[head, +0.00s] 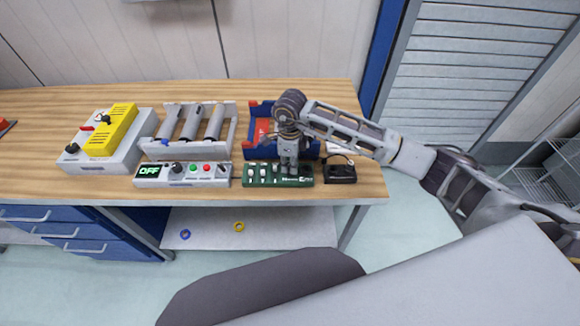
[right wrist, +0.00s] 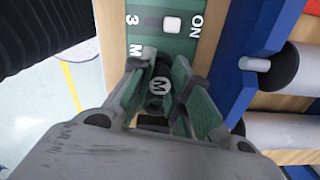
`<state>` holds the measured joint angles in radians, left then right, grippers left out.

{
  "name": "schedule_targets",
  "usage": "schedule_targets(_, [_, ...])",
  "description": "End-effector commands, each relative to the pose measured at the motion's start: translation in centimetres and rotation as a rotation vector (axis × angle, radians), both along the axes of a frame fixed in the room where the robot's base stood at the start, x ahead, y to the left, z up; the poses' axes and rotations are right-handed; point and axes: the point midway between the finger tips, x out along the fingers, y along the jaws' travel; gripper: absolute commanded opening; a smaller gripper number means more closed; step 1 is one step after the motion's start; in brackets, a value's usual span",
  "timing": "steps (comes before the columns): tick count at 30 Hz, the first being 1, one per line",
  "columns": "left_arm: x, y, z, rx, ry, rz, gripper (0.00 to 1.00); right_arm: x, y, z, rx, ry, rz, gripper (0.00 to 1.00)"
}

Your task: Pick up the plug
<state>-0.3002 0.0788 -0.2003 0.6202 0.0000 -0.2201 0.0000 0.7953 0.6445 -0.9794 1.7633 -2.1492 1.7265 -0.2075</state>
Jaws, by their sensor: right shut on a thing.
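The panel also shows just beyond the fingertips in the right wrist view (right wrist: 150,38). I cannot tell whether the plug touches the panel. My left gripper is not in view.
A black box with a cable (head: 341,172) sits right of the panel. Behind is a blue bin (head: 255,150). To the left stand a control box reading OFF (head: 182,175), a roller rack (head: 160,150) and a yellow-topped box (head: 122,128). The wooden bench (head: 220,93) is bare along the back.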

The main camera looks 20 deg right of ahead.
Motion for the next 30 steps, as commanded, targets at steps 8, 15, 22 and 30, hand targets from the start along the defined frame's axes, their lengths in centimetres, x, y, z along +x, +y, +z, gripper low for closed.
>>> schedule_targets(8, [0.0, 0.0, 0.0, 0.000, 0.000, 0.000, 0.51, 0.0, 0.0, 0.0, 0.000, 0.000, 0.000, 0.00])
schedule_targets(15, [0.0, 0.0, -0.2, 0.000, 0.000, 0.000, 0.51, 0.1, 0.0, 0.9, 0.000, -0.002, 0.000, 0.00])
schedule_targets(22, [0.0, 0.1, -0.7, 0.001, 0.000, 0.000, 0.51, 0.1, 0.0, 3.5, 0.000, -0.004, -0.001, 0.00])
schedule_targets(30, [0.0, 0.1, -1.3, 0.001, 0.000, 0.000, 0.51, 0.1, 0.0, 7.3, 0.000, -0.004, -0.001, 0.00])
